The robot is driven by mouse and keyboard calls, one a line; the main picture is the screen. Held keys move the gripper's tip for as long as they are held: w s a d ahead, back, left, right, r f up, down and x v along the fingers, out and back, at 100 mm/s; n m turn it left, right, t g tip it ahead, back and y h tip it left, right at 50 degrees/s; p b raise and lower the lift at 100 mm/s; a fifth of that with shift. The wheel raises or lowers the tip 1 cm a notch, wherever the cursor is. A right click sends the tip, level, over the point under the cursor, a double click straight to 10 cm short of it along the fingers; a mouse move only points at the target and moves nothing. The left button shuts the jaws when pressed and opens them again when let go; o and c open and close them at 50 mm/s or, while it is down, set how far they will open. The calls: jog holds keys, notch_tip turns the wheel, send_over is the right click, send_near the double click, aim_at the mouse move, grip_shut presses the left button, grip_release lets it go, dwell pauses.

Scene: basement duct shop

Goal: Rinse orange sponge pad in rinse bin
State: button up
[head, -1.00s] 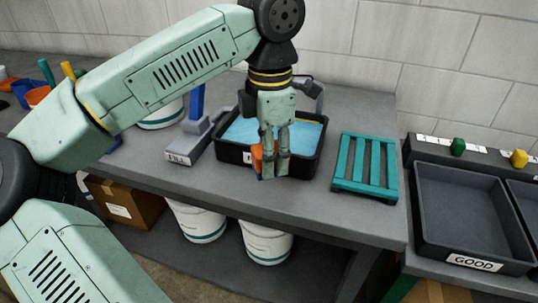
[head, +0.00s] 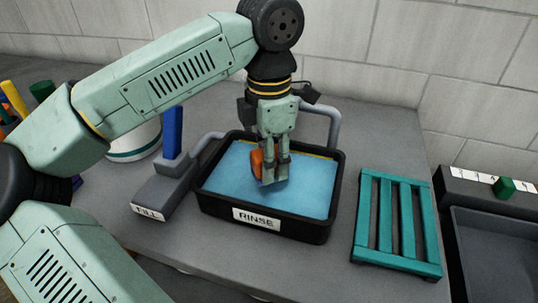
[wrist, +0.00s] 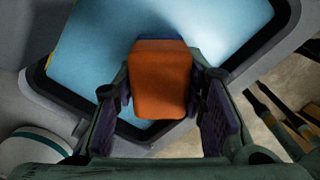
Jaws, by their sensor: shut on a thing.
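The orange sponge pad (head: 257,163) is in my gripper (head: 270,180), over the rinse bin. In the wrist view the orange pad (wrist: 161,82) sits between the two fingers (wrist: 163,112), with a blue layer at its far edge. The rinse bin (head: 325,225) is a black tub labelled RINSE, filled with blue water (head: 310,185). My gripper points down over the middle of the water. I cannot tell whether the pad touches the water.
A grey FILL unit (head: 163,190) with a blue lever (head: 172,132) stands left of the bin. A teal slatted rack (head: 367,215) lies to the right. A white bucket (head: 135,145) stands behind left. Grey trays (head: 495,245) are at the far right. A grey pipe (head: 335,120) rises behind the bin.

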jog(key=shift+f+b, duration=1.75)
jog(key=shift+f, duration=1.05)
jog(key=shift+s+f+b, duration=0.1)
jog(key=shift+f+b, duration=0.55)
jog(key=shift+b, duration=0.05)
jog(key=shift+r, duration=0.15)
jog(key=shift+r+p, duration=2.25)
jog(key=shift+r, duration=1.2)
